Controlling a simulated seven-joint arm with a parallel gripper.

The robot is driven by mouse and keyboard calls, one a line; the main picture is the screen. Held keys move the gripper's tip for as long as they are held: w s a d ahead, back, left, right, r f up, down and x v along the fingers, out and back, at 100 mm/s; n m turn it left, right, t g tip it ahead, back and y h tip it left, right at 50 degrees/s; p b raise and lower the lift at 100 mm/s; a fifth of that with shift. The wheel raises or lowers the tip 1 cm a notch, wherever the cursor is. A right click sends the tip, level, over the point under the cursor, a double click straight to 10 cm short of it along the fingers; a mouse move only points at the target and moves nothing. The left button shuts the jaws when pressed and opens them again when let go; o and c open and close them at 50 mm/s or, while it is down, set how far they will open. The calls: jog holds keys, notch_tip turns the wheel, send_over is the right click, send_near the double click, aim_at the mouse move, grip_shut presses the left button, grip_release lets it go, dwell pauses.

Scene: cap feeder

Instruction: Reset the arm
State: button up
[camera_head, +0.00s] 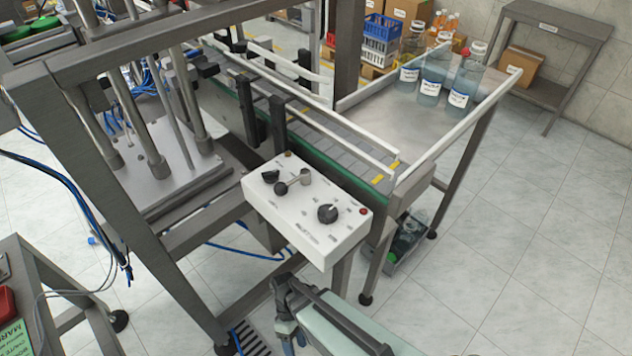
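My arm, with a pale green-white link, comes in at the bottom centre. My gripper (288,335) is at its dark grey end, low in front of the control box. It points down towards the floor, and its fingertips are too small and partly hidden to tell whether they are open or shut. I see nothing clearly held in it. The white control box (290,218) stands just above and behind it, apart from it in the picture. The box has black knobs, a lever (293,182) and a small red button (363,211).
A conveyor (335,150) with rails leads to a metal table (405,125) bearing bottles of blue liquid (434,82). A dark frame (105,185) stands left. A bin (408,243) sits under the conveyor's end. A bench with a red button (6,302) is lower left. Floor at right is clear.

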jog(key=s+d+f+m+y, duration=0.1)
jog(key=d+f+m, duration=0.2)
jog(key=d+m, duration=0.3)
jog(key=s+d+f+m, duration=0.1)
jog(key=d+f+m, duration=0.2)
jog(key=d, duration=1.4)
jog(key=m, duration=0.4)
jog(key=shift+s+d+t+y, duration=0.2)
jog(key=shift+d+t+y, duration=0.1)
jog(key=shift+y, duration=0.1)
jog(key=shift+f, duration=0.1)
